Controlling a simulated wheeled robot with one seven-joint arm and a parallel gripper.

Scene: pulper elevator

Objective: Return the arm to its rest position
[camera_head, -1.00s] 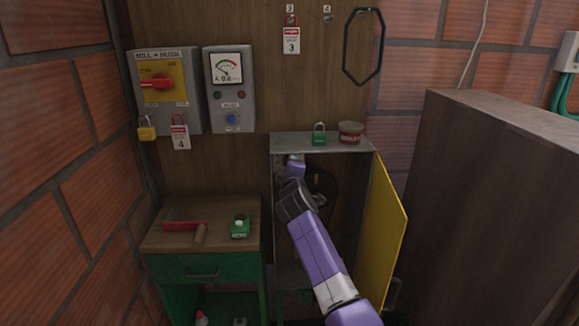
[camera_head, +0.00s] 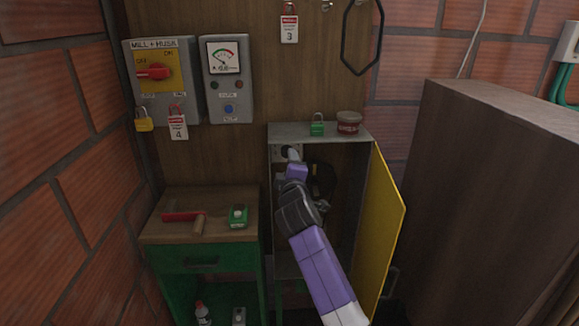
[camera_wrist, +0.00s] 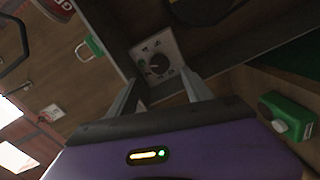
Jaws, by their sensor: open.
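My arm reaches up to an open grey cabinet (camera_head: 330,131). My gripper (camera_head: 291,160) is at the cabinet's upper left, below and in front of a light plate with a black knob. In the wrist view the two fingers (camera_wrist: 163,90) stand apart with nothing between them. The knob plate (camera_wrist: 154,62) shows beyond the fingertips, with a visible gap at the sides. My own wrist hides part of the plate and cabinet inside in the head view.
The yellow cabinet door (camera_head: 381,235) stands open right of my arm. A green padlock (camera_head: 317,129) and a red tin (camera_head: 348,122) sit on the cabinet top. A wooden-topped bench (camera_head: 222,190) at left holds a green device (camera_head: 238,217). A dark box (camera_head: 490,190) blocks the right.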

